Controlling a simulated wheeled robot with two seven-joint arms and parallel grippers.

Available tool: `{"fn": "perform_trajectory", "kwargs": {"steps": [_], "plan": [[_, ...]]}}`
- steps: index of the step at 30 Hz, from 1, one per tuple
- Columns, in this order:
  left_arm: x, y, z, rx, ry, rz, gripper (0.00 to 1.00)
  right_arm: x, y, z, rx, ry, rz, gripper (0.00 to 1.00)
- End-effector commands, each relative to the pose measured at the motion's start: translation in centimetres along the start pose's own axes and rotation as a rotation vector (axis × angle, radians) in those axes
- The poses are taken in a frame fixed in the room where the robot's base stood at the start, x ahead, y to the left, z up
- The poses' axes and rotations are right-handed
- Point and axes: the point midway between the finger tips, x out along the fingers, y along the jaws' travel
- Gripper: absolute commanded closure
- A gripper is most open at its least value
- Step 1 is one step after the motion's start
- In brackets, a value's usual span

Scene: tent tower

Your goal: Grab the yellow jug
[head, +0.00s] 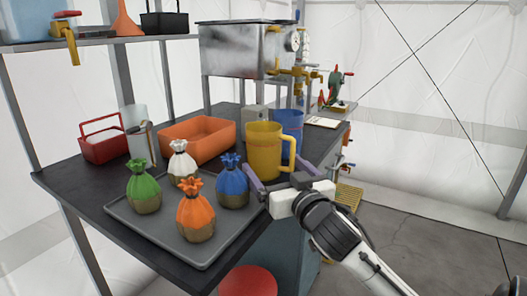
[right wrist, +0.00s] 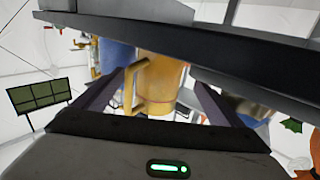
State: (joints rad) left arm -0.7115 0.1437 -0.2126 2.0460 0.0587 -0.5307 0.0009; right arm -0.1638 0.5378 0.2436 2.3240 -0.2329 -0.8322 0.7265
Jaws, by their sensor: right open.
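The yellow jug (head: 262,152) stands upright on the dark table, with its handle toward the right in the head view. My right gripper (head: 278,168) is open at the jug's near side, its two purple-grey fingers spread to either side of the jug's lower part. In the right wrist view, the yellow jug (right wrist: 160,85) shows between the two dark fingers of the right gripper (right wrist: 160,95), with its handle to the left. I cannot tell whether the fingers touch it. My left gripper is not in view.
A blue jug (head: 291,128) stands just behind the yellow one. An orange bin (head: 197,140) is to its left. A grey tray (head: 150,228) holds several tied pouches, the blue pouch (head: 232,182) nearest the gripper. A metal tank (head: 240,50) stands behind.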

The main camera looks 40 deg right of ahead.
Motion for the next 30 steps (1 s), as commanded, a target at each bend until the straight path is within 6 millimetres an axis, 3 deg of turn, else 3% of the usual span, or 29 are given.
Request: {"fn": "perform_trajectory", "kwargs": {"steps": [11, 20, 28, 30], "plan": [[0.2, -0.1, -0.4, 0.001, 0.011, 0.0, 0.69, 4.8, 0.1, -0.1, -0.002, 0.001, 0.0, 0.09], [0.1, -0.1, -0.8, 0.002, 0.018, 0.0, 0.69, 5.3, 0.1, 0.0, -0.001, 0.0, -0.001, 0.09], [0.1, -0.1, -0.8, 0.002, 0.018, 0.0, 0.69, 5.2, 0.0, 0.0, -0.001, -0.001, -0.001, 0.55], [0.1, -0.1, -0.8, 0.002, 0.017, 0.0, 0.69, 5.2, 0.0, -0.1, -0.001, 0.001, -0.001, 0.55]]}}
